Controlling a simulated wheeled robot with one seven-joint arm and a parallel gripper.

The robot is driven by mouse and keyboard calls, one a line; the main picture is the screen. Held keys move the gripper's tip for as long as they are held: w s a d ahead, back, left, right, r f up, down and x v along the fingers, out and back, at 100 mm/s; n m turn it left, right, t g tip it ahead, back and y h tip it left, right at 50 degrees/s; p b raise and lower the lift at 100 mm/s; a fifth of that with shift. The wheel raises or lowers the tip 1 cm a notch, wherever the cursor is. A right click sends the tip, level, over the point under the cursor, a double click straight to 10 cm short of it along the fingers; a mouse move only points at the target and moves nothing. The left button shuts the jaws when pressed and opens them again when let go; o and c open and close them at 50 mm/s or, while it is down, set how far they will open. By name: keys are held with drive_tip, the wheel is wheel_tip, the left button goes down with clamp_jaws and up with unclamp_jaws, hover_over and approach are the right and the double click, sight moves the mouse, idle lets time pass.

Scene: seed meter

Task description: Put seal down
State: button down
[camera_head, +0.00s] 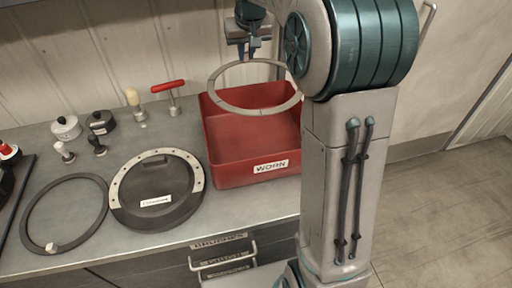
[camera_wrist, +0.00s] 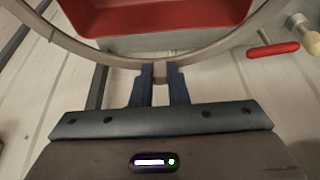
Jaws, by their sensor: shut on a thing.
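A thin grey ring seal (camera_head: 255,111) hangs roughly level above a red open bin labelled WORN (camera_head: 250,171). My gripper (camera_head: 250,50) is shut on the seal at its far rim, by a small tab. In the wrist view my gripper (camera_wrist: 160,75) pinches the seal (camera_wrist: 85,50), with the red bin (camera_wrist: 160,20) behind it. The seal is apart from the bin. A second, darker ring (camera_head: 63,180) lies flat on the bench at the left, with a small pale block on its edge.
A dark round plate with a pale bolted rim and label (camera_head: 160,212) lies left of the bin. A red-handled tool (camera_head: 169,86), a pale-handled brush (camera_head: 134,98) and several small knobs stand behind it. Drawers (camera_head: 221,258) are below the bench edge. Bare bench is narrow between things.

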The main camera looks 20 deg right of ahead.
wheel_tip(320, 180, down, 21)
drive_tip(key=b, duration=0.6)
drive_tip(key=shift+r, duration=0.2)
drive_tip(key=c, duration=1.4)
unclamp_jaws()
drive_tip(key=shift+r, duration=0.1)
drive_tip(key=v, duration=1.2)
